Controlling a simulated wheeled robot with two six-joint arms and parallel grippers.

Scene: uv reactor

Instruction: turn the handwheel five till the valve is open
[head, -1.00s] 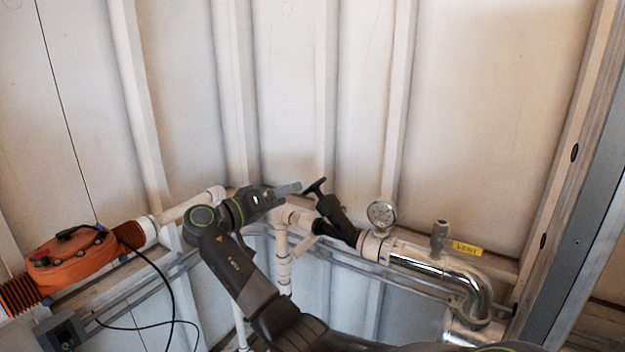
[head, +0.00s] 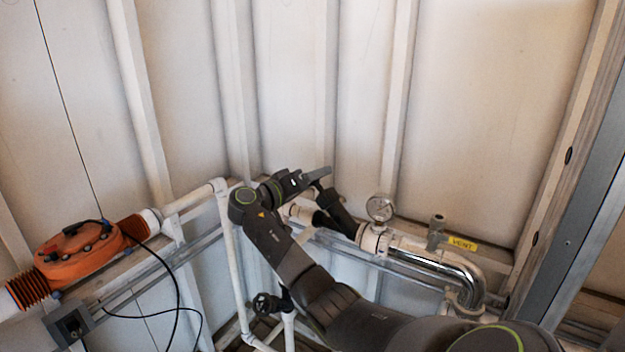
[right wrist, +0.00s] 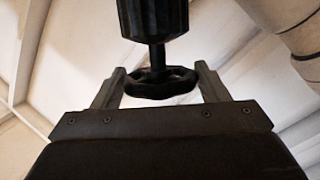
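A black valve (head: 340,214) slants up from the white and chrome pipe in the head view. Its black handwheel is mostly hidden there behind my right gripper (head: 318,175). In the right wrist view the handwheel (right wrist: 160,84) shows whole, on a short stem below the dark ribbed valve body (right wrist: 153,18). My right gripper (right wrist: 160,80) is open, with one finger on each side of the wheel. Whether either finger touches the rim I cannot tell. No number shows on the wheel. My left gripper is not in view.
A pressure gauge (head: 380,208) and a yellow VENT label (head: 462,244) are right of the valve. A second dark handwheel (head: 266,303) is lower down, near my arm. An orange unit (head: 78,250) with a black cable is at left. Ribbed white walls stand behind.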

